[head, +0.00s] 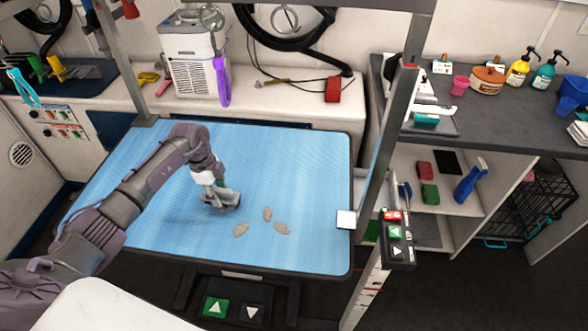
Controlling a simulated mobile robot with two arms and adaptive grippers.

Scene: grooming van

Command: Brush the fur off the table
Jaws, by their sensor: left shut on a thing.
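The blue grooming table (310,180) fills the middle of the head view. Three small beige-grey fur tufts lie on it: one (241,229) nearer the front, one (267,213) further back, and one (281,228) to the right. My left gripper (212,184) points down over the table, to the left of the tufts. It is shut on a grey brush (225,198) at or just above the tabletop; I cannot tell whether it touches the surface. The brush is apart from the three tufts. The gripper partly hides the brush. My right gripper is not in view.
A metal post (383,130) with a button box (397,238) stands at the table's right edge. A white counter (290,110) runs behind the table, with a white dryer unit (195,60). A dark shelf top (480,130) with bottles is at right. The table's right half is mostly clear.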

